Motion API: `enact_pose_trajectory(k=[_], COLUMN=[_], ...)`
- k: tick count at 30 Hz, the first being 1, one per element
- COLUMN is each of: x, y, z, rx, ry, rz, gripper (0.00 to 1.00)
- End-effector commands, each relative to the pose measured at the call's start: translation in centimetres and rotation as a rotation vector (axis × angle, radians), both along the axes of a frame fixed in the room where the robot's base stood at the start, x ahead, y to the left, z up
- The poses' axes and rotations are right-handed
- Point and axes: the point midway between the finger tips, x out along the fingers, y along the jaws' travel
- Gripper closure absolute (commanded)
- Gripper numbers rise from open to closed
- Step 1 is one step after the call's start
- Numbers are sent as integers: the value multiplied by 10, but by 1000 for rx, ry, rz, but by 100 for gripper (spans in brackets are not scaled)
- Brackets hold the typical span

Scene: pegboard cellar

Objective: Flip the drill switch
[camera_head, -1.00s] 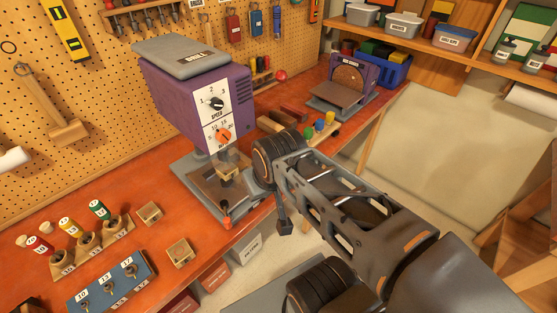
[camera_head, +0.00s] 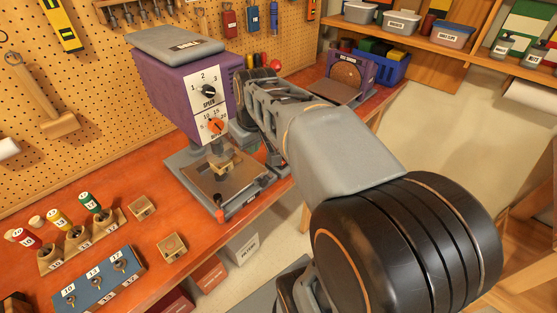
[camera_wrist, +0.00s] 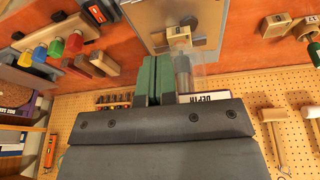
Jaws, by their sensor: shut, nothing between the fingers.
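The purple drill press (camera_head: 190,92) stands on the red-orange bench against the pegboard, with a SPEED dial (camera_head: 208,92) and an orange DEPTH dial (camera_head: 215,126) on its white front panel. A wooden block (camera_head: 224,163) sits on its base plate (camera_head: 208,180). No switch on the drill can be made out; its right side is largely covered by my arm. My gripper, with green finger pads (camera_wrist: 157,66), is shut and empty in the wrist view, which is roughly upside down. It is beside the drill's chuck (camera_wrist: 183,72); part of the DEPTH label shows behind it. I cannot tell whether it touches the drill.
A purple disc sander (camera_head: 352,75) stands farther right. Open floor lies right of the bench.

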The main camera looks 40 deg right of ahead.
Motion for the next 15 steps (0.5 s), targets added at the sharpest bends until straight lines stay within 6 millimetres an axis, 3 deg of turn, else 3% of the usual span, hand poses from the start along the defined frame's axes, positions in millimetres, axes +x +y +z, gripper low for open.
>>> enact_pose_trajectory(k=[1, 6, 10, 15], x=[16, 51, 64, 69], y=[-24, -91, -129, -154], z=[-13, -30, -42, -49], rx=[1, 11, 21, 29], ry=[26, 82, 102, 115], rz=[2, 53, 85, 108], gripper=[100, 100, 100, 100])
